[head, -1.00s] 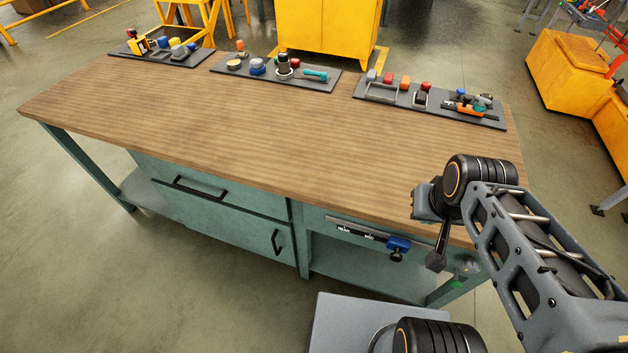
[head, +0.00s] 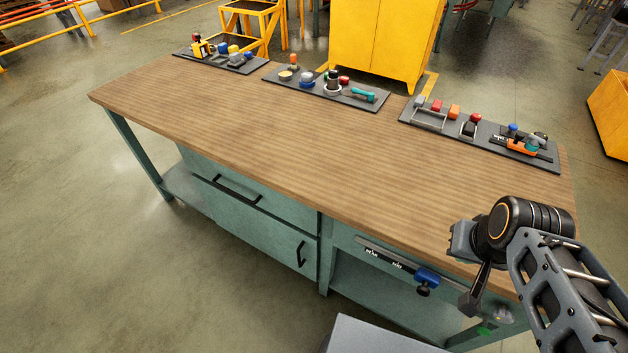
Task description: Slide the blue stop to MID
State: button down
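The blue stop (head: 427,276) is a small block with a dark round knob below it. It sits toward the right end of a narrow metal rail (head: 366,242) on the bench's front, right of two small labels whose text is too small to read. My gripper (head: 470,302) appears as a dark grey end hanging below my wrist, just right of the stop in the picture and apparently apart from it. Its fingers cannot be made out, and no held object shows.
The rail is on a green workbench with a wooden top (head: 290,150), mostly bare in the middle. A drawer (head: 240,190) and a cupboard door with black handles are left of the rail. Several small items stand on dark mats along the back edge. An open shelf space is below the rail.

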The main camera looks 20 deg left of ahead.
aim_at(427, 277)
jog(key=z, duration=0.95)
jog(key=k, duration=0.55)
jog(key=u, duration=1)
